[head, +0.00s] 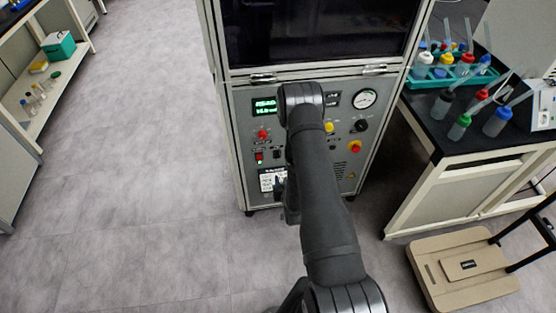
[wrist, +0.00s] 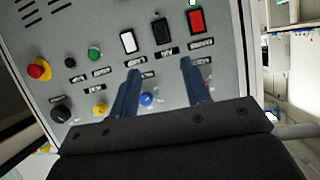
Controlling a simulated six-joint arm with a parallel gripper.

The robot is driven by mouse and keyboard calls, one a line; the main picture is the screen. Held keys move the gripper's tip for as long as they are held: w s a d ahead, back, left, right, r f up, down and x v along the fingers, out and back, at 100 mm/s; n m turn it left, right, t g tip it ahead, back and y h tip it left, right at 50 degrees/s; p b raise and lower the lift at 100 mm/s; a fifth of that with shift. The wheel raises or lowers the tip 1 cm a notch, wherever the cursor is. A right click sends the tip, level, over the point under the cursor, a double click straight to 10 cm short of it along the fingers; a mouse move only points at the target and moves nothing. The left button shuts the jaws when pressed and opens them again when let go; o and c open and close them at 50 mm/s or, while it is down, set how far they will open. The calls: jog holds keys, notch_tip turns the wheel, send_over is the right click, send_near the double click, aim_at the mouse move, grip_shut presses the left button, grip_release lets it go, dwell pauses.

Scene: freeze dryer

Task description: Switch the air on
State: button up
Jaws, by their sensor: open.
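The freeze dryer's grey control panel (head: 345,152) faces me in the head view, partly hidden behind my arm. In the wrist view the panel (wrist: 60,30) carries a white switch (wrist: 128,42), a black switch (wrist: 161,31) and a red switch (wrist: 196,20) in a row. A blue knob (wrist: 147,99) and a yellow knob (wrist: 100,108) show nearby. The labels are too small to read, so I cannot tell which control is the air. My gripper (wrist: 161,66) is open and empty, its fingers apart in front of the panel. Contact cannot be judged.
A red-yellow emergency button (wrist: 39,69), a green button (wrist: 95,54) and a black knob (wrist: 61,110) are also on the panel. A bench with bottles in a green rack (head: 455,78) stands at right, a beige cart (head: 462,270) before it. Floor at left is clear.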

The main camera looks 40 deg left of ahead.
aim_at(277, 156)
jog(key=x, duration=1.7)
jog(key=shift+w+a+r, duration=0.1)
jog(key=shift+w+a, duration=0.05)
